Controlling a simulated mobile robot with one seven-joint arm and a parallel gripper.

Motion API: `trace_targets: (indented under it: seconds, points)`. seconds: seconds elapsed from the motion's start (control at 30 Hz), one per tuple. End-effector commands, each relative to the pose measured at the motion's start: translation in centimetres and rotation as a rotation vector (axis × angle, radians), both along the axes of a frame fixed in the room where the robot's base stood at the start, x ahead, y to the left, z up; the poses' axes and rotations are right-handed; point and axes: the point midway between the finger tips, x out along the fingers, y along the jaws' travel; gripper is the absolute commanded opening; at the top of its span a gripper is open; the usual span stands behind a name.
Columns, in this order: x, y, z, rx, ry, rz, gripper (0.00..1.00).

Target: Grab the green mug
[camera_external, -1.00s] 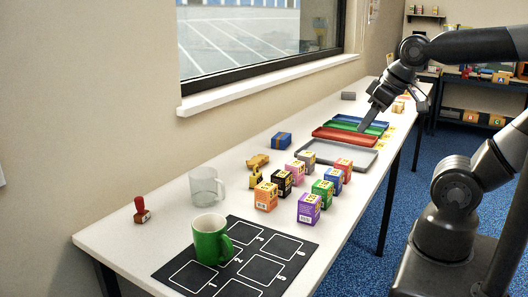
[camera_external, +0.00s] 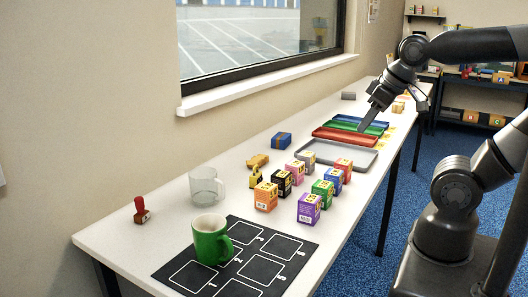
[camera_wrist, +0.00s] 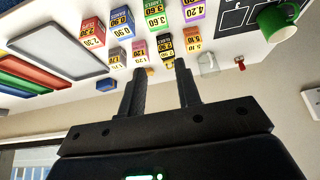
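The green mug (camera_external: 211,240) stands upright on the black mat (camera_external: 262,270) at the near end of the table, its handle toward the right. In the wrist view the green mug (camera_wrist: 276,22) shows at the top right. My gripper (camera_external: 364,128) is far from it, above the trays at the far part of the table. In the wrist view my gripper (camera_wrist: 160,75) has its two fingers apart with nothing held between them.
A clear glass mug (camera_external: 205,187) stands behind the green mug, and a red-handled stamp (camera_external: 141,211) to its left. Several small priced boxes (camera_external: 309,208) stand mid-table between mug and trays. A grey tray (camera_external: 336,153) lies beyond them. A window sill (camera_external: 270,83) runs along the wall.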

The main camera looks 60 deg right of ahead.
Motion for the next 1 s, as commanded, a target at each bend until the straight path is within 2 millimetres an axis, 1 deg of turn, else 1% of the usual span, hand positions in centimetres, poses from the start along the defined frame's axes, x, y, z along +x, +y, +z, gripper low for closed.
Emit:
trace_targets:
  seconds: [0.43, 0.47, 1.0]
  points:
    - [0.0, 0.0, 0.0, 0.0, 0.0, 0.0, 0.31]
    - [0.0, 0.0, 0.0, 0.0, 0.0, 0.0, 0.32]
    - [0.0, 0.0, 0.0, 0.0, 0.0, 0.0, 0.76]
